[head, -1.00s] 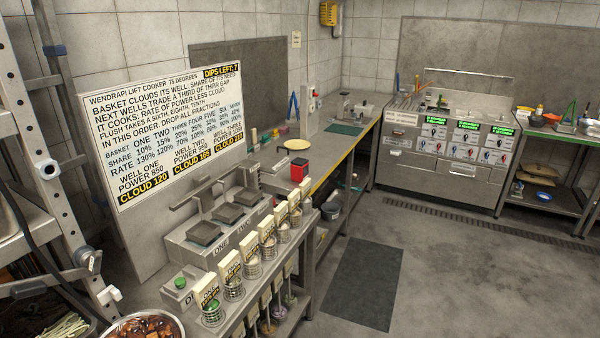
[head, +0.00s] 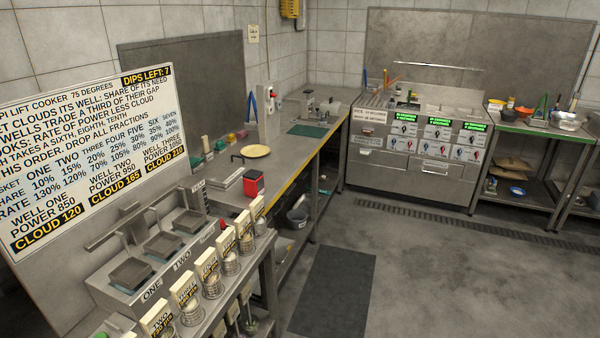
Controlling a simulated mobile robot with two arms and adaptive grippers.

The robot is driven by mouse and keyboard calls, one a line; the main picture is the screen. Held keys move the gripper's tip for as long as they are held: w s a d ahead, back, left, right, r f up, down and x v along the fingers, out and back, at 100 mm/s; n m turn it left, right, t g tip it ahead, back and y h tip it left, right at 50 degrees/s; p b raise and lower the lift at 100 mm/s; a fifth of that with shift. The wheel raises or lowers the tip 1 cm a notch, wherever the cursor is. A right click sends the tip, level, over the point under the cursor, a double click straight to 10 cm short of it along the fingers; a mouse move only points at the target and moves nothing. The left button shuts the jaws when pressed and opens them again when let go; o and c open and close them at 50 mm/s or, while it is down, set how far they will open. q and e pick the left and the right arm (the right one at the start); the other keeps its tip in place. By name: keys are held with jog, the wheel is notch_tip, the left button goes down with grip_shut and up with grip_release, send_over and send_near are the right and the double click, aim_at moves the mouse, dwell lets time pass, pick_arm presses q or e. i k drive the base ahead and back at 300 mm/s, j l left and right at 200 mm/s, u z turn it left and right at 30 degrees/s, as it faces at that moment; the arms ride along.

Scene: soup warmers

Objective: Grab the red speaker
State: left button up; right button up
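The red speaker (head: 253,183) is a small red box with a dark top. It stands upright on the steel counter (head: 290,160) near its front edge, left of the picture's middle in the head view. It is just behind the row of labelled baskets and in front of a round yellow disc. Nothing touches it that I can see. Neither of my grippers shows in the head view.
A lift cooker (head: 165,250) with wells and a big sign (head: 90,160) stands at the left. Labelled baskets (head: 210,285) line its front. A soup warmer unit (head: 420,150) is at the back. The floor (head: 430,270) on the right is clear, with a dark mat (head: 335,290).

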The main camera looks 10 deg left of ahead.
aim_at(253, 179)
jog(key=i+l+z, duration=0.15)
jog(key=i+z, duration=0.25)
jog(key=i, duration=1.4)
jog(key=i+u, duration=0.4)
jog(key=i+l+u, duration=0.2)
jog(key=u, duration=0.15)
jog(key=i+l+u, duration=0.25)
jog(key=u, duration=0.15)
jog(key=i+l+u, duration=0.4)
jog(key=k+j, duration=0.05)
